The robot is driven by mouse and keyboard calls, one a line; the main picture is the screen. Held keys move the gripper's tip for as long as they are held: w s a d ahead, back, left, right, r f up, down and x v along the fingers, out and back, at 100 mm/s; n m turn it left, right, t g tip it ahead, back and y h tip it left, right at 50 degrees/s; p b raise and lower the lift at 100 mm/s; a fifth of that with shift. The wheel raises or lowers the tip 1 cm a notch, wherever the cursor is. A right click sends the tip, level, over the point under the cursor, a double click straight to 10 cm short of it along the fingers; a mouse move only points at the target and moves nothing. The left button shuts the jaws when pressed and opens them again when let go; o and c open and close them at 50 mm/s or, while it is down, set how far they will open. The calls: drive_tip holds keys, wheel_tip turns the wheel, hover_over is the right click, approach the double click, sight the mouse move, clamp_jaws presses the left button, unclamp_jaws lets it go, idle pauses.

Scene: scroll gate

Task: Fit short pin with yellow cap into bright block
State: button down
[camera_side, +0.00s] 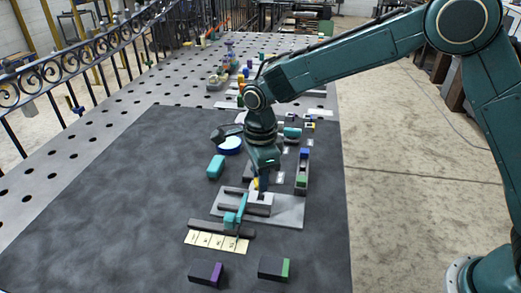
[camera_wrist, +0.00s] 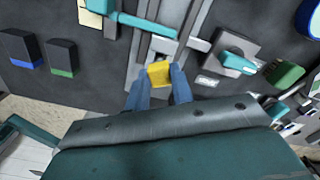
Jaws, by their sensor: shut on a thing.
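My gripper (camera_side: 261,184) points down over the grey fixture plate (camera_side: 289,213) in the side view. In the wrist view my gripper (camera_wrist: 160,87) has its two blue-grey fingers shut on the yellow cap (camera_wrist: 159,73). The yellow cap also shows in the side view (camera_side: 256,184), just above the bright block (camera_side: 262,197). In the wrist view the bright block (camera_wrist: 163,46) lies just beyond the cap, between dark rails. The pin's shaft is hidden under the cap, so I cannot tell whether it is in the block.
A teal bar (camera_side: 235,215) crosses the fixture by a pale card strip (camera_side: 216,242). Two dark blocks with purple (camera_side: 207,272) and green (camera_side: 274,268) ends lie in front. A teal block (camera_side: 216,167) and blue round piece (camera_side: 230,144) lie left. The mat's left side is clear.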

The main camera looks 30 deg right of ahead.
drive_tip(key=shift+f, duration=1.8)
idle(0.9)
drive_tip(key=c, duration=1.1)
unclamp_jaws()
drive_tip(key=shift+o, duration=0.2)
drive_tip(key=o, duration=0.4)
drive_tip(key=shift+r, duration=0.2)
drive_tip(key=shift+r, duration=3.3)
